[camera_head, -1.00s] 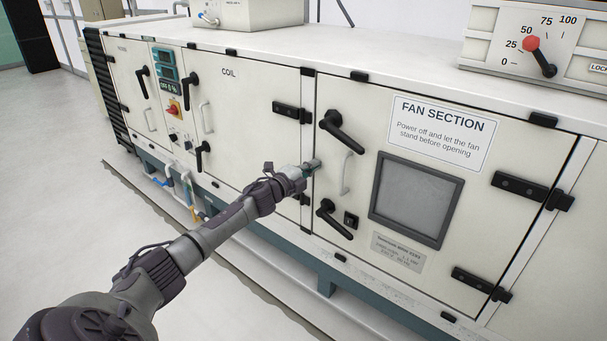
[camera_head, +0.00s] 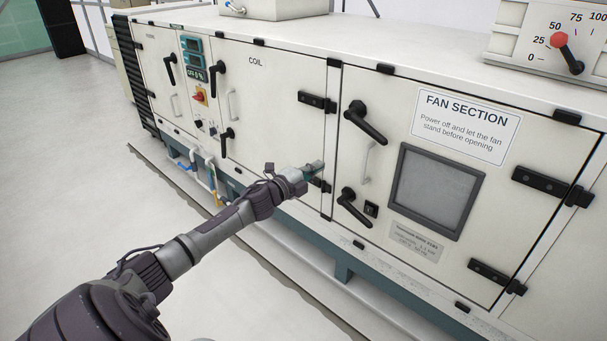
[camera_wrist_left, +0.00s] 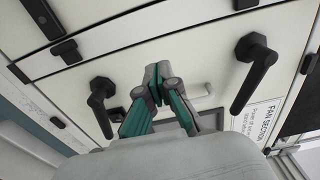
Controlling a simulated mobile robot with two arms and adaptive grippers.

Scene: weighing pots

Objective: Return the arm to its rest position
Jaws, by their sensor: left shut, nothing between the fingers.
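My left arm (camera_head: 205,235) reaches in from the lower left of the head view. Its left gripper (camera_head: 319,167) is in front of the cabinet, near the seam between the coil door (camera_head: 265,110) and the fan section door (camera_head: 385,105). In the left wrist view the gripper (camera_wrist_left: 158,78) is shut with its fingertips together and nothing between them. Behind it are the fan door's white grab handle (camera_wrist_left: 203,92) and two black latch handles. I cannot tell the exact gap to the door. My right gripper is not in view.
The upper black latch (camera_head: 366,122) and lower black latch (camera_head: 354,207) stick out from the fan door. Open floor (camera_head: 75,190) lies to the left of the cabinet.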

